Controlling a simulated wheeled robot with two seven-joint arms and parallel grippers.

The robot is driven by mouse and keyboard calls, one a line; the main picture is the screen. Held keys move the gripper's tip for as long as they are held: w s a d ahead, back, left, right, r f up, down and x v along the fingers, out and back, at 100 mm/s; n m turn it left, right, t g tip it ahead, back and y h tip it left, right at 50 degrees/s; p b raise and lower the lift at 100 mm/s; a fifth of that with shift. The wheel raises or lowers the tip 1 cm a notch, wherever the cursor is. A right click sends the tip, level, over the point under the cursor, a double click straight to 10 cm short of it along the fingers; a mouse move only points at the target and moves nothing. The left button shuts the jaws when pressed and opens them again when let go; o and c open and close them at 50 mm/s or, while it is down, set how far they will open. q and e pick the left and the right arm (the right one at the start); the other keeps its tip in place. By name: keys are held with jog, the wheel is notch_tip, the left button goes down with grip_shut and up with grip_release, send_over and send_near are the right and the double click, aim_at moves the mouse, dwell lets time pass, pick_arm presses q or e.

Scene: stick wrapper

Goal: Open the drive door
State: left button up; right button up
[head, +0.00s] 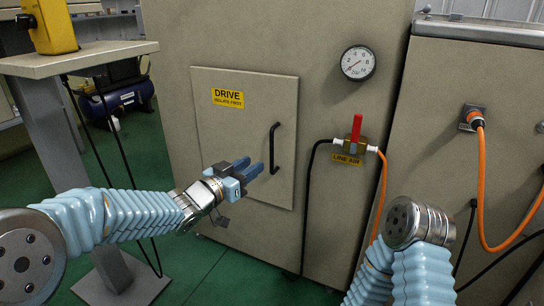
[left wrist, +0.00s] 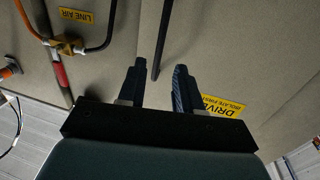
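The drive door (head: 230,135) is a beige panel with a yellow DRIVE label (head: 227,98), and it looks closed flush in the cabinet front. Its black vertical bar handle (head: 273,148) is on the door's right side. My left gripper (head: 254,166) is in front of the door, just left of the handle's lower part. In the left wrist view, its two dark fingers (left wrist: 160,72) are apart with nothing held. The handle (left wrist: 162,40) shows ahead, in line with the gap between them. The DRIVE label (left wrist: 222,106) is beside the right finger. My right gripper is out of view.
Right of the door are a red-handled air valve (head: 356,135), a round gauge (head: 358,63) and hoses. An orange cable (head: 482,190) hangs from the right cabinet. A table with a yellow device (head: 48,25) stands at the left. Green floor (head: 190,265) is open below.

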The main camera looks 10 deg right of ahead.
pick_arm(q)
send_over(272, 170)
jog(key=shift+w+f, duration=0.1)
jog(key=shift+w, duration=0.3)
grip_shut()
